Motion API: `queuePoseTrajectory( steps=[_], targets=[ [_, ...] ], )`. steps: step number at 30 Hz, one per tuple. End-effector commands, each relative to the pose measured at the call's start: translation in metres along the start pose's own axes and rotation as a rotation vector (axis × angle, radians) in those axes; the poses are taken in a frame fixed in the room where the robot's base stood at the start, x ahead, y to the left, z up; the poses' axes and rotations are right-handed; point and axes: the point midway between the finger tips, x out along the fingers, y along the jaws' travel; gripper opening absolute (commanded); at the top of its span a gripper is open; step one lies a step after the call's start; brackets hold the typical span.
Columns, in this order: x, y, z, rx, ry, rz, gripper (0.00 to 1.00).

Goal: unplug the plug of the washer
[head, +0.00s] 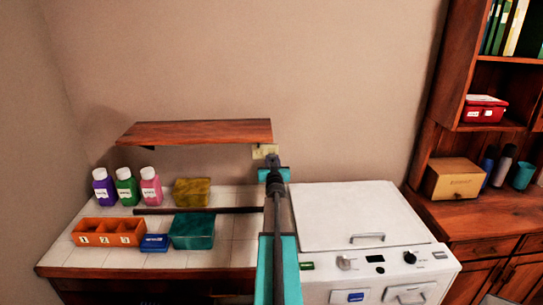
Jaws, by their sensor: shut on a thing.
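The white washer (345,215) stands right of the tiled counter, its lid down and its control panel facing me. A pale wall outlet (259,151) sits just above and behind the counter's right end. My gripper (272,161) is at the outlet's right side, at the far end of my arm, and is shut on a small dark thing, which looks like the washer's plug. The fingers and arm hide most of the plug and part of the outlet. I cannot tell whether the plug's pins are in the outlet.
A wooden shelf (200,132) juts from the wall left of my gripper. The counter (110,258) holds several bottles (127,189), an orange divided box (108,233), a blue box (154,243), a teal box (192,230) and a yellow sponge-like block (192,192). A wooden cabinet (480,220) stands right.

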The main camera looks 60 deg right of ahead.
Motion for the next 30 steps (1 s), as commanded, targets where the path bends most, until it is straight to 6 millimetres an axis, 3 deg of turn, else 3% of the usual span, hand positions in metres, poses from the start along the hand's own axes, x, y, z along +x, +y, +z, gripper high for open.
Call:
queuePoseTrajectory(
  steps=[30],
  targets=[
    [-0.023, 0.001, 0.0, 0.0, 0.001, 0.001, 0.0]
  ],
)
